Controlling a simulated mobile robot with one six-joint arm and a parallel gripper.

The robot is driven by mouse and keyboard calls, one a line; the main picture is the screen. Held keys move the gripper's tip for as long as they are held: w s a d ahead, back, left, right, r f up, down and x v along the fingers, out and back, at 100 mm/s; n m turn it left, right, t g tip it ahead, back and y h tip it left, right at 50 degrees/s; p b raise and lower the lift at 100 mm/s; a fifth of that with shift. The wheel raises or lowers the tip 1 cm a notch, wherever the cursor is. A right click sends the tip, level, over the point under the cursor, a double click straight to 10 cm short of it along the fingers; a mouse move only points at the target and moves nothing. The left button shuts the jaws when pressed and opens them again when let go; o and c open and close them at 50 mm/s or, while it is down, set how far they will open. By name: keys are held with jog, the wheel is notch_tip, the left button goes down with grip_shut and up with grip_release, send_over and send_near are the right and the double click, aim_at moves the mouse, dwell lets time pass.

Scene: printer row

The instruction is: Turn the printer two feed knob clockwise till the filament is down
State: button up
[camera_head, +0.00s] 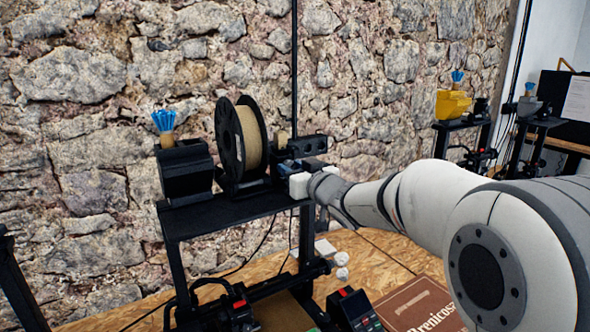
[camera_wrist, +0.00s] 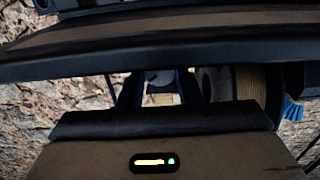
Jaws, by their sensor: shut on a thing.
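The printer (camera_head: 225,208) in the middle has a black top shelf carrying a spool of tan filament (camera_head: 249,137) and a dark feeder unit (camera_head: 307,146) to its right. My gripper (camera_head: 287,167) reaches in from the right at the feeder, beside the spool. In the wrist view, the two dark fingers of my gripper (camera_wrist: 160,92) stand either side of a small pale grey part, apparently the feed knob (camera_wrist: 160,77), and are shut on it. The knob is mostly hidden, so its angle cannot be told. The spool (camera_wrist: 250,82) shows right of the fingers. The loose filament end is not visible.
A black box (camera_head: 186,172) with a blue-tufted holder (camera_head: 164,122) stands left of the spool. A stone wall is close behind. A brown book (camera_head: 415,305) lies on the wooden table. More printers with a yellow bin (camera_head: 452,104) stand at the back right.

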jog(key=shift+c, duration=1.4)
jog(key=shift+r+m+p, duration=0.25)
jog(key=shift+m+p, duration=0.55)
jog(key=shift+p, duration=0.25)
jog(key=shift+d+m+p, duration=0.1)
jog(key=shift+m+p, duration=0.65)
jog(key=shift+m, duration=0.35)
jog(key=shift+f+m, duration=0.25)
jog(key=shift+m, duration=0.15)
jog(key=o, duration=0.9)
jog(key=shift+o, duration=0.2)
jog(key=b+v, duration=0.1)
jog(key=v, duration=0.6)
jog(key=shift+s+d, duration=0.25)
jog(key=shift+d, duration=0.05)
